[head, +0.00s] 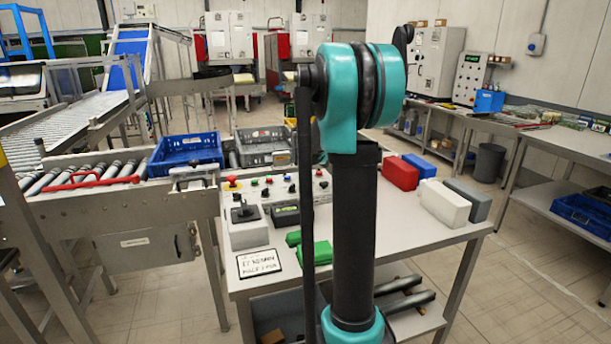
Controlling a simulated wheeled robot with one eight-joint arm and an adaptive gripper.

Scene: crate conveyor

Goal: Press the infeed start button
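A control panel (240,198) with several small knobs and buttons stands at the back left of the white table, left of my arm. A red mushroom button (232,182) on a yellow base sits at its left end. Small red, green, blue and dark controls line its top. The labels are too small to read, so I cannot tell which one is the infeed start button. My dark and teal arm rises in front of the table and covers part of the panel's right side. My gripper is not visible.
A grey joystick box (249,234), a white sign (259,264) and green blocks (318,257) lie on the white table (405,237). Red (400,173) and white (445,205) blocks stand right of my arm. A roller conveyor (85,182) with a blue crate (187,153) is behind left.

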